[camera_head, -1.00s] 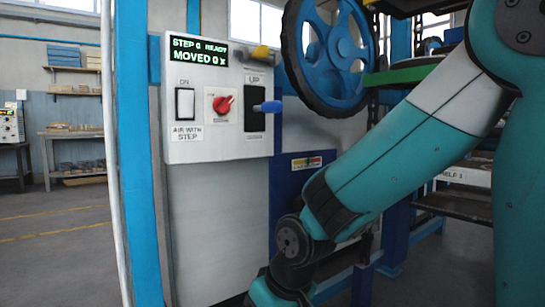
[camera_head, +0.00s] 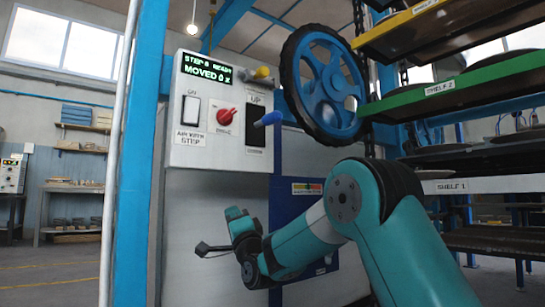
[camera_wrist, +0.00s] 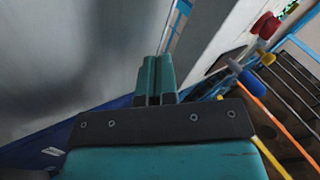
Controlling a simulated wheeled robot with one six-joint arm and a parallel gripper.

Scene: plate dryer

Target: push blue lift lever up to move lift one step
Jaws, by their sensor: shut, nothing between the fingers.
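The blue lift lever (camera_head: 268,118) sticks out of a dark slot, marked UP above, at the right of the grey control box (camera_head: 180,148). Its knob also shows in the wrist view (camera_wrist: 251,84), right of my fingers. My gripper (camera_head: 233,213) is below the box, lower than the lever and to its left, apart from it. In the wrist view my teal fingers (camera_wrist: 156,78) are shut together with nothing between them. The box's display (camera_head: 206,72) seems to read STEP 0 READY, MOVED 0 x.
The box also bears a white switch (camera_head: 190,110), a red knob (camera_head: 227,117) and a yellow knob (camera_head: 262,72). A blue wheel (camera_head: 326,82) and stacked shelves (camera_head: 450,95) stand right. A blue post (camera_head: 138,170) stands left of the box.

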